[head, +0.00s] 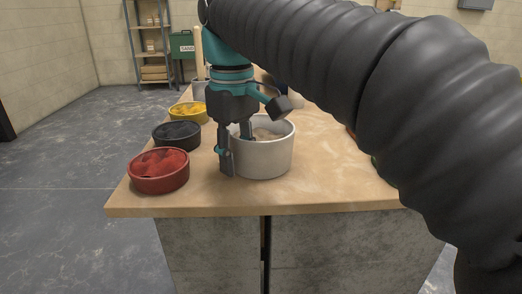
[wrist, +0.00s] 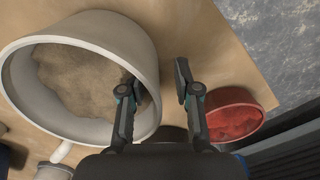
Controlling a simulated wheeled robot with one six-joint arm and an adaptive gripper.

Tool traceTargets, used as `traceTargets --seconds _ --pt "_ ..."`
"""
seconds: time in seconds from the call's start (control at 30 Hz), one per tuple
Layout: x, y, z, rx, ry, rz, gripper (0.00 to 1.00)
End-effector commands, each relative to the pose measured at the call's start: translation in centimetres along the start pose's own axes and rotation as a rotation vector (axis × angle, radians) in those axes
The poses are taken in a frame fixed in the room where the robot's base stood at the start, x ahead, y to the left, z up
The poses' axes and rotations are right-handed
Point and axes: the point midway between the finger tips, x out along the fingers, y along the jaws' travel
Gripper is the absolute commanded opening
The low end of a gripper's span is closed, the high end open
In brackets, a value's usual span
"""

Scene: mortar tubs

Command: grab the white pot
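The white pot (head: 268,156) stands upright on the wooden bench top near its front edge, with sandy material inside. In the wrist view the white pot (wrist: 122,27) fills the left side. My gripper (head: 236,150) points down at the pot's left wall. In the wrist view my gripper (wrist: 156,82) is open, its fingers on either side of the wall: one inside the rim, the other outside with a gap. Whether the inner finger touches the wall, I cannot tell.
A red tub (head: 159,177), a dark tub (head: 177,140) and a yellow tub (head: 188,116) line the bench's left side. The red tub (wrist: 234,98) shows just beyond the outer finger in the wrist view. A pale cylinder (head: 199,90) stands farther back. The front strip of the bench (head: 300,197) is clear.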

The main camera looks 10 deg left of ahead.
Motion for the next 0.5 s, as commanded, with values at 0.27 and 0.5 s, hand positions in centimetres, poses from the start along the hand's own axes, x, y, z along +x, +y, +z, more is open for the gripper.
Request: traceTargets --seconds 0.27,0.5 --pt "0.00 0.00 0.00 0.000 0.000 0.000 0.00" --pt "-0.15 0.01 0.01 0.000 0.002 0.001 0.00"
